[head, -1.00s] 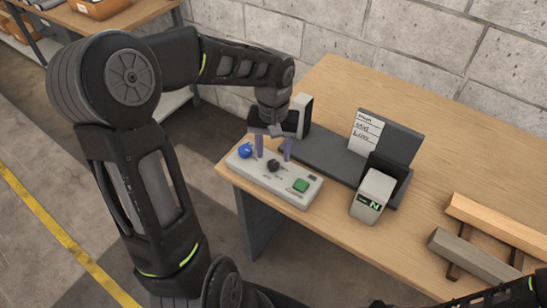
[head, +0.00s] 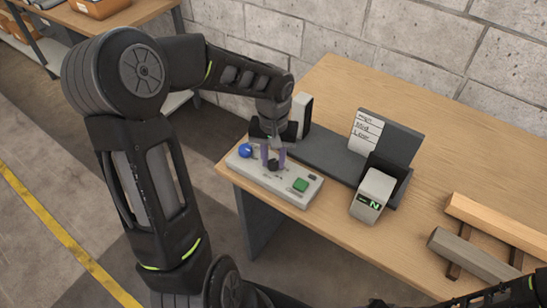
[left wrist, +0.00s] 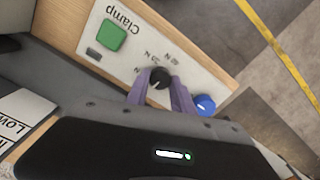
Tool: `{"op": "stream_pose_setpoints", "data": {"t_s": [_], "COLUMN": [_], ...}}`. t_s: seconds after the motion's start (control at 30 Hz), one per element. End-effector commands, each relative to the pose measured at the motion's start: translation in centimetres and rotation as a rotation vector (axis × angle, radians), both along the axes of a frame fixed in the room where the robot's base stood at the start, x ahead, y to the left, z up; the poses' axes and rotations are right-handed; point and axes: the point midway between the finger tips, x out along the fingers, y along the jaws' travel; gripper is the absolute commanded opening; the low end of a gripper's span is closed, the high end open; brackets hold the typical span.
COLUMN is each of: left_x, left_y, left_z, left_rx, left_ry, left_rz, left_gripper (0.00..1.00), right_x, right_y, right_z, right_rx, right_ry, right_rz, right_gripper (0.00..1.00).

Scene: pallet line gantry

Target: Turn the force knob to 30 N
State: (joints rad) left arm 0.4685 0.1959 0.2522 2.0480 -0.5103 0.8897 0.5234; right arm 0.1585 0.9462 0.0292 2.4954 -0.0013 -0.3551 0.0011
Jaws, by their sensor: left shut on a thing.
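The black force knob (head: 272,166) is on a light grey control panel (head: 248,170) at the table's near left corner. My left gripper (head: 273,159) reaches down from above, its two purple fingers closed on the knob's sides. In the left wrist view the knob (left wrist: 160,78) sits between the fingertips, with small N labels upside down around it. The digits and the knob's pointer are too small or hidden to read. My right gripper is not in view; only part of my right arm shows at the lower right.
On the panel, a blue knob (head: 245,150) is left of the force knob and a green button (head: 300,185) is right. A grey device with a green N display (head: 370,203) and a card stand (head: 388,143) stand behind. Wooden bars (head: 495,227) lie at the right.

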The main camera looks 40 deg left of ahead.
Motion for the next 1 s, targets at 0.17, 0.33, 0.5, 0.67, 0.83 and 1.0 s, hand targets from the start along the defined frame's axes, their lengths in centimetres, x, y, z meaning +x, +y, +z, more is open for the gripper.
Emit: {"op": "stream_pose_setpoints", "data": {"t_s": [0.17,0.33,0.5,0.67,0.83,1.0], "left_x": [0.01,0.02,0.02,0.03,0.03,0.06], "left_y": [0.00,-0.01,-0.01,-0.03,0.00,-0.05], "left_z": [0.02,0.03,0.04,0.05,0.05,0.08], "left_rx": [0.000,0.000,0.000,0.000,0.000,0.000], "left_ry": [0.000,0.000,-0.001,-0.001,-0.001,-0.001], "left_rz": [0.000,0.000,-0.005,-0.032,-0.097,-0.205], "left_gripper": [0.01,0.00,0.00,0.00,0.00,0.00], "right_x": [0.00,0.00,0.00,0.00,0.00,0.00], "right_y": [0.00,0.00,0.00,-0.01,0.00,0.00], "right_z": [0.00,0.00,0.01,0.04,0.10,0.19], "right_rx": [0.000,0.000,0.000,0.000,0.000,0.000], "right_ry": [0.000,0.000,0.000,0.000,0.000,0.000], "right_rz": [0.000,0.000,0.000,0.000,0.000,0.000], "right_gripper": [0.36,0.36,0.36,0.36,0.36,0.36]}}
